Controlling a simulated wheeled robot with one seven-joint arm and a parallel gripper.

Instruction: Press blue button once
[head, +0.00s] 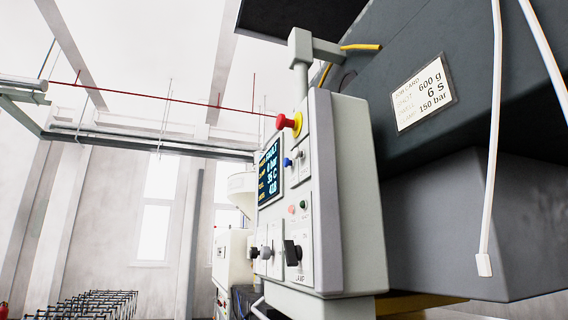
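The blue button (288,162) sticks out from the left-facing front of a light grey control panel (345,190), seen at a steep angle. It sits on a small pale plate, right of the dark screen (269,172) and below the red emergency button (283,121) with its yellow collar. Nothing touches or covers the blue button. The screen shows the word FAULT and several readings, partly too slanted to read. My gripper is not in view.
A large dark machine body (450,90) with a job card (424,92) and a hanging white cable (491,160) fills the right. Open space lies left of the panel.

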